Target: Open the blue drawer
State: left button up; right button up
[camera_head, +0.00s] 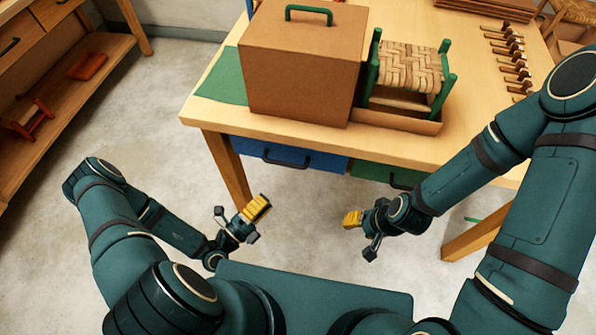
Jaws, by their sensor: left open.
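The blue drawer (314,163) sits under the front edge of the wooden table, on the left side, and looks shut. Its dark bar handle (286,161) is on its front. My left gripper (256,208) is open and empty, with yellow finger pads, below and left of the handle in the picture and apart from it. My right gripper (352,219) points left, below the table edge, away from both drawers. I cannot tell how far its fingers are apart; nothing shows in them.
A green drawer (376,172) is right of the blue one. The table (215,115) carries a brown box (295,75) with a green handle, a woven stool (410,68) in a tray and several small tools. A shelf (75,75) stands left. Floor between is clear.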

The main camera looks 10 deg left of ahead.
aim_at(286, 164)
pick_arm(q)
jog(key=w+d, duration=0.1)
jog(key=w, duration=0.3)
jog(key=w+d+r+n+y, duration=0.1)
jog(key=w, duration=0.3)
jog(key=w+d+n+t+y+b, duration=0.1)
jog(key=w+d, duration=0.1)
jog(key=w, duration=0.2)
jog(key=shift+w+r, duration=0.35)
grip_shut()
